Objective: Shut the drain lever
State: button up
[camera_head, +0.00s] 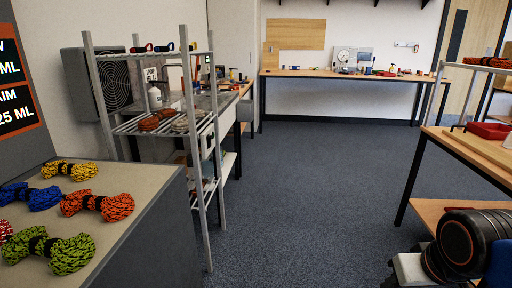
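I cannot make out a drain lever in this view. A grey bench with a sink-like or boxy unit (244,112) stands behind the wire shelf at the left, but its fittings are small and partly hidden by the shelf posts. My gripper is not in view. A black joint with an orange ring at the lower right looks like part of my arm.
A wire shelf rack (205,150) holds rope coils. A counter (120,215) at the lower left carries several coloured rope bundles (97,206). A long bench (340,74) lines the back wall. A wooden table (455,150) stands right. The carpet (310,190) between is clear.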

aim_at(219, 91)
jog(key=i, duration=0.85)
jog(key=i+u, duration=0.1)
jog(key=i, duration=0.75)
jog(key=i+l+u, duration=0.1)
jog(key=i+u, duration=0.15)
jog(key=i, duration=0.15)
jog(key=i+l+u, duration=0.5)
jog(key=i, duration=0.25)
